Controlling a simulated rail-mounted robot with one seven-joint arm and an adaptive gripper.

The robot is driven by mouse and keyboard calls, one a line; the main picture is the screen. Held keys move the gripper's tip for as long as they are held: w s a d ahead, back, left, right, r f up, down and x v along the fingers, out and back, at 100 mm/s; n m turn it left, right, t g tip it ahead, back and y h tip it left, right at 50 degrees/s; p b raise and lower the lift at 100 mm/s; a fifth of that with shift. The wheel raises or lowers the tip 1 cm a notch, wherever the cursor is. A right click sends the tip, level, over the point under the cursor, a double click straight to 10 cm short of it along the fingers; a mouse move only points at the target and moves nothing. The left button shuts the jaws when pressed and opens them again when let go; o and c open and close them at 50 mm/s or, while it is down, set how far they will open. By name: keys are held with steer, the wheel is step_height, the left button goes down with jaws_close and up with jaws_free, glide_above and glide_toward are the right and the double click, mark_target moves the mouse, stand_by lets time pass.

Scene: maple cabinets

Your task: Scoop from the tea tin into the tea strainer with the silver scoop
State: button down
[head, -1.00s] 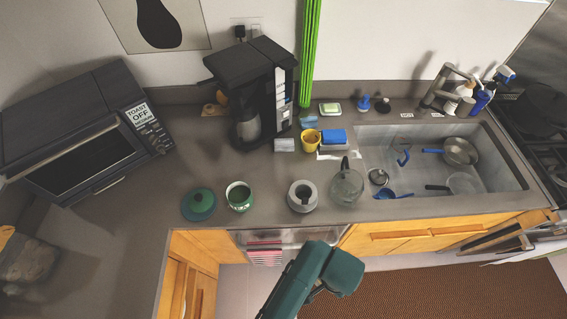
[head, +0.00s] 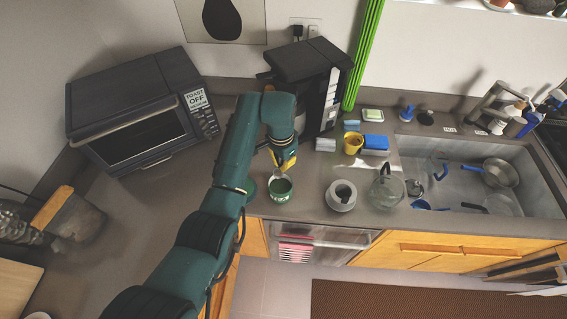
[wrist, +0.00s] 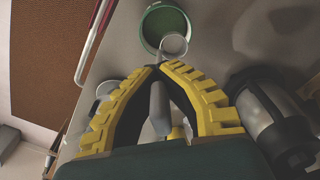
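The green tea tin (head: 281,194) stands open on the counter; it also shows at the top of the wrist view (wrist: 146,28). My gripper (head: 286,168) has yellow fingers and is above the tin's back edge. In the wrist view the fingers (wrist: 158,68) close around the grey handle of the silver scoop (wrist: 174,45). The scoop's round bowl overlaps the tin's opening in that view; I cannot tell if it is inside or above. A grey round vessel with a pale ring top (head: 341,194), perhaps bearing the tea strainer, stands right of the tin.
A glass teapot (head: 387,191) stands right of the grey vessel, before the sink (head: 462,165). The coffee maker (head: 318,90) is close behind my gripper. A yellow cup (head: 353,143) and blue sponge (head: 376,142) are behind the vessel. The toaster oven (head: 140,115) is left.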

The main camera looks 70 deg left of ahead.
mark_target(282, 176)
steer(key=shift+d+f, duration=0.1)
steer(key=shift+f, duration=1.9)
steer(key=shift+f+b, duration=2.15)
steer(key=shift+f, duration=0.85)
step_height(282, 176, up, 5)
steer(key=p, duration=0.4)
steer(key=shift+p, duration=0.35)
steer(key=shift+r, duration=2)
